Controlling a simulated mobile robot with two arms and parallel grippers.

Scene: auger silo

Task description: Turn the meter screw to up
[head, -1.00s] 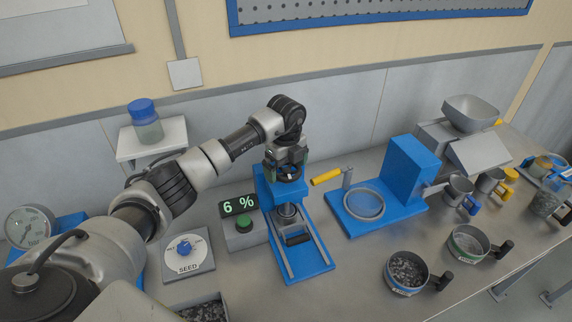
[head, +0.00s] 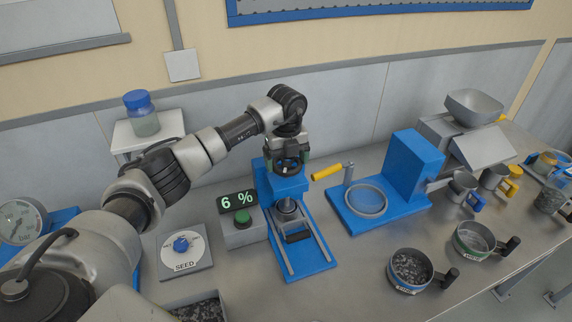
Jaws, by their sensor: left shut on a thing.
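The meter screw is a dark round handwheel (head: 287,168) on top of the blue press-like stand (head: 298,252) in the middle of the bench. My left gripper (head: 288,162) points down over it and is shut on it, with its fingers at the wheel's rim. The fingers and wrist hide much of the wheel, so its exact turn is hard to tell. A display (head: 237,202) left of the stand reads 6 %. My right gripper does not show.
A grey box with a green button (head: 242,217) and a SEED dial (head: 181,246) stand left of the stand. Labelled pans (head: 409,270) stand at the front right.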

